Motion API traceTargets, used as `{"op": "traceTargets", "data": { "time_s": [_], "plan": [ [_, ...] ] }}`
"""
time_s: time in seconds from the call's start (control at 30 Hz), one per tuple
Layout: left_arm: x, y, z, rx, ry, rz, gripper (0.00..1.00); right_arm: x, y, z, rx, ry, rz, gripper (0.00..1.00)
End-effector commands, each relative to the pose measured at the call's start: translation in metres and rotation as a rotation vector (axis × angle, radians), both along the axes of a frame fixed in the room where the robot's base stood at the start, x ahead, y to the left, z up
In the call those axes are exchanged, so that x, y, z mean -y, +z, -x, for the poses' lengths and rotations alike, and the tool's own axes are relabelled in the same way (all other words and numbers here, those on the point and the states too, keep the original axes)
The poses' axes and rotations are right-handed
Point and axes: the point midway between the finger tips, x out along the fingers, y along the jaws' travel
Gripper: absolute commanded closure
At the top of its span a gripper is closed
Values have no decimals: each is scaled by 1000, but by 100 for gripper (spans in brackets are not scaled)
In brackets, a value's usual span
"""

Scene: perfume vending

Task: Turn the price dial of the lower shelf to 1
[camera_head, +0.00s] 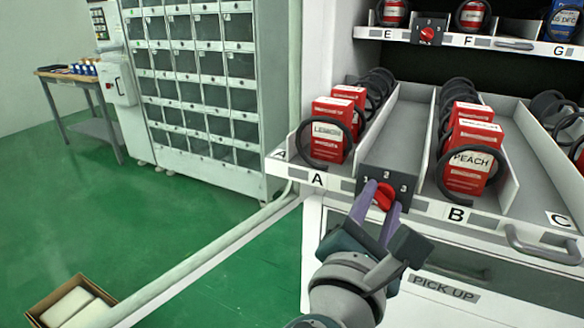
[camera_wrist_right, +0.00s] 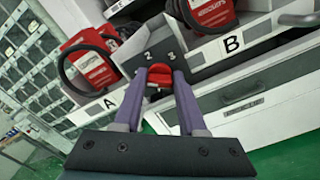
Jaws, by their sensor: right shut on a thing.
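The red price dial (camera_head: 385,196) sits on a dark panel (camera_head: 388,168) marked 1, 2 and 3, between labels A and B on the lower shelf (camera_head: 330,193). My right gripper (camera_head: 382,198) has its purple fingers on either side of the dial, shut on it. In the right wrist view the dial (camera_wrist_right: 159,80) shows between the two fingertips, with the numbers 2 and 3 above it. The number 1 is not clear there. The fingers hide part of the dial, and I cannot tell which number it points to. My left gripper is not in view.
Red boxes, one lemon (camera_head: 326,143) and one peach (camera_head: 470,172), stand in black coils on the lower shelf. An upper shelf has another red dial (camera_head: 427,34). A metal handle (camera_head: 540,245) projects at the right. A pick-up door (camera_head: 445,288) lies below. Open green floor is at left.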

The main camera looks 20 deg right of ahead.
Motion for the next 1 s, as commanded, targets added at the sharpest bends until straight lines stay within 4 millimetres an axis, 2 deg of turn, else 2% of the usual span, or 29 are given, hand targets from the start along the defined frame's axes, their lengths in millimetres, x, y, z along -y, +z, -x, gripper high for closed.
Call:
{"op": "traceTargets", "data": {
  "time_s": [0.73,0.77,1.0],
  "plan": [
    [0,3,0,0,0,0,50,-1,-2,0,-67,1,52,100],
    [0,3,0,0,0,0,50,-1,-2,0,-67,1,52,56],
    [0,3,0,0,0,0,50,0,-1,0,-65,0,52,30]
  ]
}}
